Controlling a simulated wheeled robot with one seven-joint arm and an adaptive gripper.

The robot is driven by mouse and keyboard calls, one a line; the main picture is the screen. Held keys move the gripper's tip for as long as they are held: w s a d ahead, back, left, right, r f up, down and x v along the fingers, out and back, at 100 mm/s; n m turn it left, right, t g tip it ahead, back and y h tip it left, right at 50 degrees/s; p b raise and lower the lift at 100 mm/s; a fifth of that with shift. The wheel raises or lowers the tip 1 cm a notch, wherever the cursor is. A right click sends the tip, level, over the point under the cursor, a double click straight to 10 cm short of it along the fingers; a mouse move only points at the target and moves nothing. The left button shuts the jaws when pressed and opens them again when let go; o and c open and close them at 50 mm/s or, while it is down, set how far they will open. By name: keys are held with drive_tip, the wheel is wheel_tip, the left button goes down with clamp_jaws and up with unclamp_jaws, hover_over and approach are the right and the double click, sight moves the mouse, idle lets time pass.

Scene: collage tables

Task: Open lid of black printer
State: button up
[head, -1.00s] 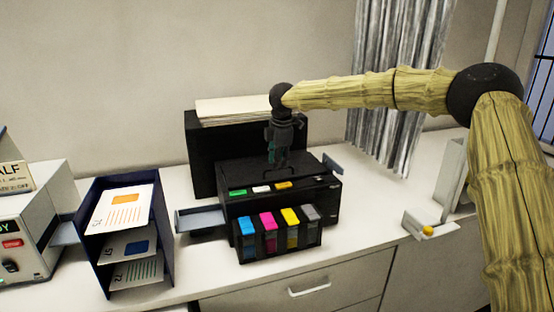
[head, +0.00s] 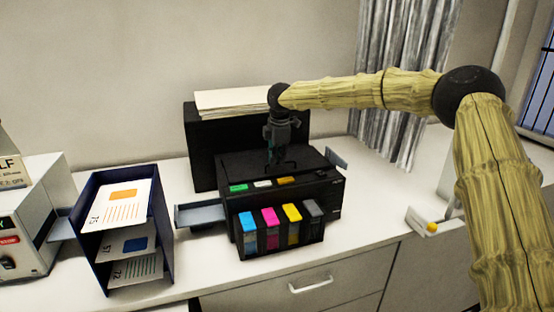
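The black printer (head: 325,193) stands on the white counter, with coloured ink tanks (head: 270,228) at its front and green, white and orange buttons on its top front edge. Its lid (head: 308,160) looks flat and closed on top, though the arm end hides part of it. My gripper (head: 281,165) points down at the top of the printer, behind the buttons. Its dark fingers blend with the black lid. I cannot tell whether they touch the lid or how far apart they are.
A black paper feeder with white sheets (head: 238,102) rises behind the printer. A grey side tray (head: 200,215) sticks out to the left. A dark blue rack (head: 163,230) with printed cards stands further left.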

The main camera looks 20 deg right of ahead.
drive_tip(key=shift+o, duration=0.9)
drive_tip(key=shift+w+f, duration=0.15)
drive_tip(key=shift+f, duration=0.3)
drive_tip(key=shift+s+d+r, duration=0.15)
drive_tip(key=shift+s+r, duration=0.15)
drive_tip(key=shift+r, duration=0.4)
wheel_tip(320, 180, up, 11)
drive_tip(key=s, duration=0.2)
drive_tip(key=shift+s+d+f, duration=0.15)
drive_tip(key=shift+f, duration=0.05)
